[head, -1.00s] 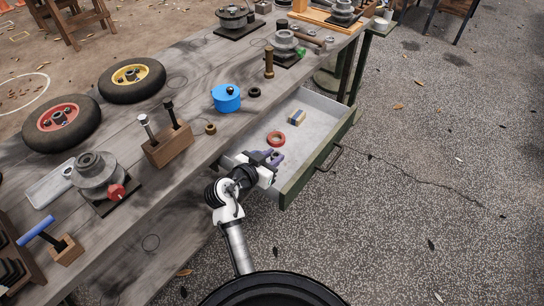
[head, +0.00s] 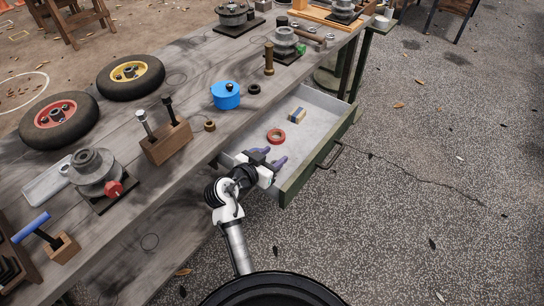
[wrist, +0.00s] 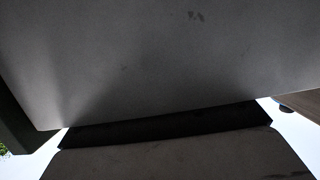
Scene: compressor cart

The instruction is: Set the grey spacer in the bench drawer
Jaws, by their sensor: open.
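The bench drawer (head: 318,106) is pulled out from the bench, with a pale grey inside and a green front. My gripper (head: 276,154) is inside the drawer's near end, its purple fingers spread apart. I cannot make out a grey spacer in the head view; the fingers and wrist hide part of the drawer floor. The wrist view shows a large plain grey surface (wrist: 160,60) and a dark band across the lower part, with no spacer that I can tell.
The bench top (head: 205,80) holds a blue pot (head: 226,95), a dark ring (head: 254,89), a brass ring (head: 210,125) and a wooden block with bolts (head: 166,143).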

